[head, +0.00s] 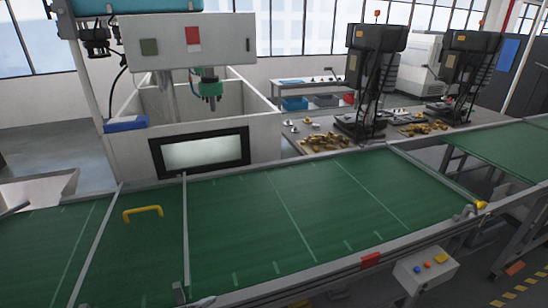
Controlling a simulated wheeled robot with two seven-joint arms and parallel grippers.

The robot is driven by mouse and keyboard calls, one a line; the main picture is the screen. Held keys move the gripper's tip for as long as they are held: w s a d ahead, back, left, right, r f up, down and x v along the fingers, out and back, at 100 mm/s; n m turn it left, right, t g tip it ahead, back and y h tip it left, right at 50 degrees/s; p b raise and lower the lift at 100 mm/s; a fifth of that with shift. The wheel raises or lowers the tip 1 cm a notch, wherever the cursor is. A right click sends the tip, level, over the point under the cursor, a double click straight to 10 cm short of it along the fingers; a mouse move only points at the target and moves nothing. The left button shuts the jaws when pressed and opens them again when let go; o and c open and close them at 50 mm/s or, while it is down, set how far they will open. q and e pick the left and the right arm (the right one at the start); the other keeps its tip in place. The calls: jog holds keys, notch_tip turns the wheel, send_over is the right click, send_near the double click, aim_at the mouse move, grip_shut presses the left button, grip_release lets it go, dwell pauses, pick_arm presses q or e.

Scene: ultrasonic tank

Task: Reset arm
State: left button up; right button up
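Neither of my grippers can be made out in the head view. A yellow U-shaped handle (142,213) lies on the left section of the green conveyor (240,215), between two pale crossbars. Nothing is seen holding or touching it. A small pale shape at the bottom edge, left of centre, is too cut off to identify.
Behind the belt stands a white tank (125,155) with a dark-framed window and a blue item on its left corner. A table (375,145) with brass-coloured parts and two dark machines is at right. A button box (425,268) hangs at the front. Most of the belt is clear.

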pick_arm(q)
jog(key=s+a+f+n+g+y, duration=0.2)
jog(key=s+a+f+n+g, duration=0.1)
jog(key=s+a+f+n, duration=0.4)
jog(key=s+a+f+n+g+y, duration=0.1)
jog(key=s+a+f+n+g, duration=0.2)
jog(key=s+f+n, duration=0.45)
notch_tip(320, 180, down, 29)
jog(key=s+n+g+b, duration=0.1)
jog(key=s+b, duration=0.1)
jog(key=b, duration=0.6)
jog(key=s+a+f+b, duration=0.1)
jog(key=s+f+b, duration=0.2)
jog(key=s+f, duration=0.5)
jog(key=s+a+f+g+b, duration=0.1)
jog(key=s+f+b, duration=0.2)
jog(key=s+f, duration=0.6)
notch_tip(320, 180, down, 7)
jog(key=shift+a+r+y, duration=0.2)
jog(key=shift+a+y, duration=0.1)
jog(key=shift+a, duration=0.1)
